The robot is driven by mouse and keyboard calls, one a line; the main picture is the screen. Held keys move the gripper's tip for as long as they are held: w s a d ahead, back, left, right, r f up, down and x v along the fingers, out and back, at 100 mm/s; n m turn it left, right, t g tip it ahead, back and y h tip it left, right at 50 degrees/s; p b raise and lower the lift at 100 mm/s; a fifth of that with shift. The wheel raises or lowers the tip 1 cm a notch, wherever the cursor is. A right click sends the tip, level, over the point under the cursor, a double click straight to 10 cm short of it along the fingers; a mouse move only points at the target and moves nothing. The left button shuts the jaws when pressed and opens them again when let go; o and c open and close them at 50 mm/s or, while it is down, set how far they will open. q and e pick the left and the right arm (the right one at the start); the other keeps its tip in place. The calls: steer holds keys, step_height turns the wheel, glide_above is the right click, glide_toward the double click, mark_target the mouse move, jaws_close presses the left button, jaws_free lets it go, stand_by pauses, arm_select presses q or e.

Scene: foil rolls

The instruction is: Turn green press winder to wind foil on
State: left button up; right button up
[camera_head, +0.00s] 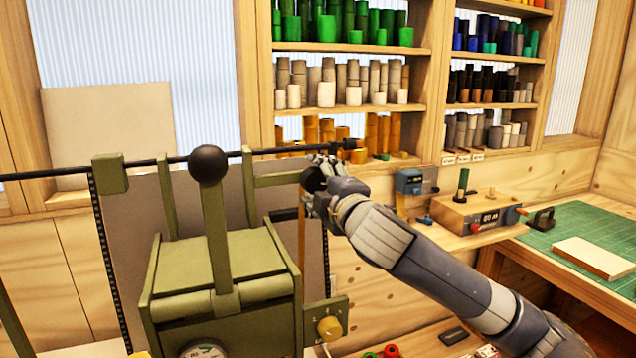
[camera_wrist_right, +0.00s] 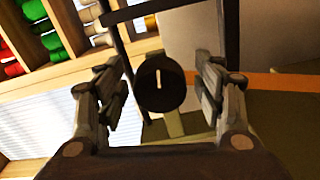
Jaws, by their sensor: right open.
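The green press (camera_head: 222,270) stands at the left front, with a black ball-topped lever (camera_head: 208,165) upright on it. A thin dark rod (camera_head: 270,152) runs across behind its top, through green brackets. My right gripper (camera_head: 322,178) reaches in from the right to the press's upper right side, just below the rod's end. In the right wrist view, a round black knob (camera_wrist_right: 161,83) with a white mark lies between the spread fingers of my right gripper (camera_wrist_right: 165,95). The fingers look apart from it. An orange foil strip (camera_wrist_right: 275,83) runs behind; it also shows in the head view (camera_head: 301,235). My left gripper is out of view.
Shelves of green, grey and orange rolls (camera_head: 340,85) stand behind. A wooden box with a dial (camera_head: 480,212) and a blue device (camera_head: 412,182) sit on the bench at right. A green cutting mat (camera_head: 590,235) lies farther right. A yellow knob (camera_head: 330,328) is low on the press.

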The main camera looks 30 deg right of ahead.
steer(key=v, duration=0.7)
steer(key=shift+s+f, duration=0.1)
stand_by(0.5)
